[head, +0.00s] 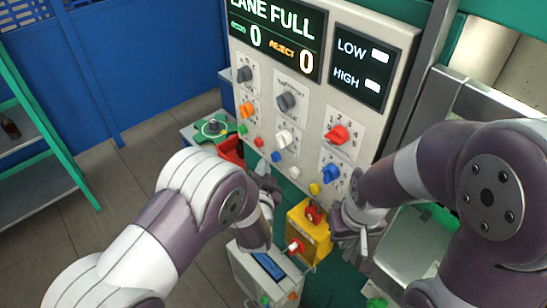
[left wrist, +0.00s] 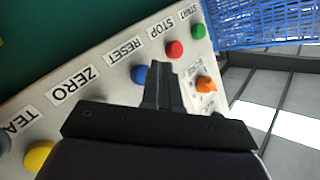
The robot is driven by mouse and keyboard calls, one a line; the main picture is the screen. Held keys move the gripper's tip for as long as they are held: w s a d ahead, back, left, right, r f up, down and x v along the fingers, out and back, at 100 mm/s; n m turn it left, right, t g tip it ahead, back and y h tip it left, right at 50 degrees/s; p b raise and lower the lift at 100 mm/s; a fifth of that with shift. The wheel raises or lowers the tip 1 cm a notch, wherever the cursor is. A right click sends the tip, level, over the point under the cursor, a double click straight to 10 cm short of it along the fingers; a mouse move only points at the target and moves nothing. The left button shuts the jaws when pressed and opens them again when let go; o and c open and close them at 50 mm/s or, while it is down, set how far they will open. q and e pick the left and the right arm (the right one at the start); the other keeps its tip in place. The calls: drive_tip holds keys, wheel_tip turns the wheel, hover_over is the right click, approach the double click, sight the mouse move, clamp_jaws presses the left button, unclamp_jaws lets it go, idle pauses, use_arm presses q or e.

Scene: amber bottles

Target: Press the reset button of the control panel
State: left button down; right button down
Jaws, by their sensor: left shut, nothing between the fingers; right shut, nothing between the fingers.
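The control panel (head: 310,115) stands upright in the head view, with a row of coloured buttons along its lower edge. The reset button is blue (head: 276,156); in the left wrist view it (left wrist: 138,75) sits by the label RESET. My left gripper (head: 263,168) is shut and empty, just below the row near the red and blue buttons. In the left wrist view its fingertips (left wrist: 162,68) overlap the blue button's edge; I cannot tell whether they touch it. My right gripper (head: 345,228) is shut and empty below the panel's right side, beside a yellow box.
The red stop button (left wrist: 175,50) and green start button (left wrist: 198,31) are close to my left fingertips. The yellow box (head: 309,235) with a red knob stands under the panel. A green shelf (head: 40,125) is at left, with open floor before it.

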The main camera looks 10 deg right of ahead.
use_arm(q)
drive_tip(key=shift+w+d, duration=0.1)
drive_tip(key=shift+w+d, duration=0.15)
drive_tip(key=shift+d, duration=0.1)
drive_tip(key=shift+w+d+b, duration=0.25)
drive_tip(key=shift+d+b, duration=0.1)
idle(0.8)
idle(0.3)
drive_tip(key=shift+s+a, duration=0.5)
drive_tip(key=shift+a, duration=0.2)
drive_tip(key=s+a, duration=0.1)
drive_tip(key=a, duration=0.1)
drive_tip(key=s+a+p, duration=0.1)
drive_tip(key=s+a, duration=0.1)
idle(0.9)
